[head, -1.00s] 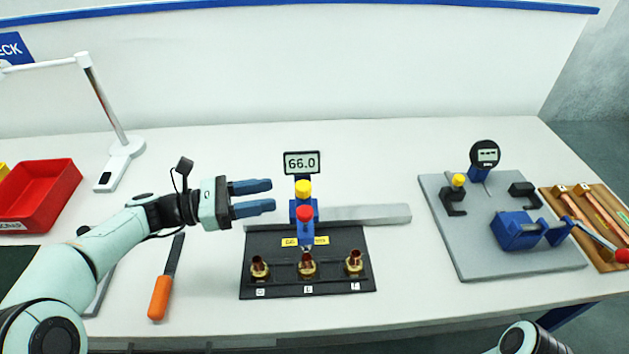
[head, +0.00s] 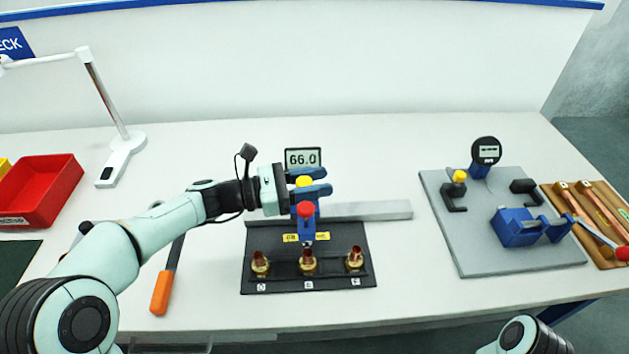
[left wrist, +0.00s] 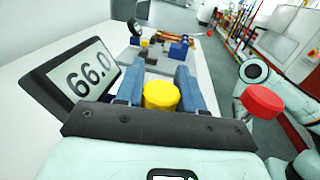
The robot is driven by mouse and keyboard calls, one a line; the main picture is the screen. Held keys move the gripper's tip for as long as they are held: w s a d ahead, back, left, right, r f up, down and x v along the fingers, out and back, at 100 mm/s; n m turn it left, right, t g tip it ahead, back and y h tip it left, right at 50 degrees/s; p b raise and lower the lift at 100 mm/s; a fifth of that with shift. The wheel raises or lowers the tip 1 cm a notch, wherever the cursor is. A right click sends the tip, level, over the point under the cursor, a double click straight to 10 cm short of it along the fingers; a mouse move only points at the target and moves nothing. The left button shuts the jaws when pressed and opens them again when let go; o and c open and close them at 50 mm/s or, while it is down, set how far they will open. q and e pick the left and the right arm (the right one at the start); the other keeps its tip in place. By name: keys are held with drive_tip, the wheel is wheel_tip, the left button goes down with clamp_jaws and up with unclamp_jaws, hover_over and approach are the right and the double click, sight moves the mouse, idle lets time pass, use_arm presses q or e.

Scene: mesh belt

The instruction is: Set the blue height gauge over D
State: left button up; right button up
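The blue height gauge (head: 307,228) stands on a metal rail behind a black fixture (head: 258,236). Its tip is above the middle fitting (head: 308,264), labelled E. D (head: 260,264) is the left fitting, F (head: 355,260) the right one. The gauge has a display reading 66.0 (head: 303,158), a yellow knob (left wrist: 161,96) and a red knob (head: 306,209). My left gripper (head: 326,181) reaches in from the left, its fingers open on either side of the yellow knob. In the left wrist view the knob sits between both fingers. My right gripper is out of view.
The metal rail (head: 375,210) extends right of the gauge. A grey plate (head: 470,258) with a dial and blue clamp stands at right. An orange-handled tool (head: 162,290) lies left of the fixture. A white lamp stand (head: 122,160) and red bin (head: 45,190) are farther left.

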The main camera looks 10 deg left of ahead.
use_arm(q)
clamp_jaws()
drive_tip(key=w+p+v, duration=0.1)
drive_tip(key=p+v, duration=0.1)
drive_tip(key=v, duration=0.8)
drive_tip(key=shift+w+a, duration=0.2)
drive_tip(key=shift+a, duration=0.2)
drive_tip(key=shift+o, duration=2.1)
unclamp_jaws()
drive_tip(key=shift+s+a, duration=0.1)
drive_tip(key=shift+a, duration=0.05)
